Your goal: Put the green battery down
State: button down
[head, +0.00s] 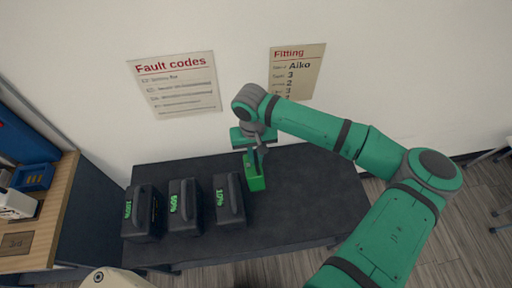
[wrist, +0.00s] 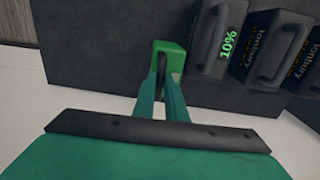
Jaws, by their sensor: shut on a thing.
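The green battery (head: 254,178) is a small upright block at the right end of a row on the dark table (head: 308,195). It also shows in the wrist view (wrist: 172,50). My gripper (head: 257,155) is above it, shut on its dark handle. In the wrist view both fingers (wrist: 162,82) close around the handle. The battery is at the table top; I cannot tell whether its base touches the surface.
Dark batteries stand to its left, marked 10% (head: 229,201), 50% (head: 184,207) and 100% (head: 141,213). The table is clear to the right. A white wall with a Fault codes poster (head: 176,85) and a Fitting poster (head: 297,72) is behind. A wooden bench (head: 58,200) is at left.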

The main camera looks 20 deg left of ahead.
jog(key=shift+w+f, duration=0.2)
jog(key=shift+f, duration=3.2)
jog(key=c, duration=1.8)
grip_release()
jog(key=shift+f, duration=0.1)
jog(key=shift+d, duration=0.1)
jog(key=r, duration=1.2)
jog(key=shift+s+a+r, duration=0.1)
jog(key=shift+s+a, duration=0.15)
jog(key=shift+a, duration=0.05)
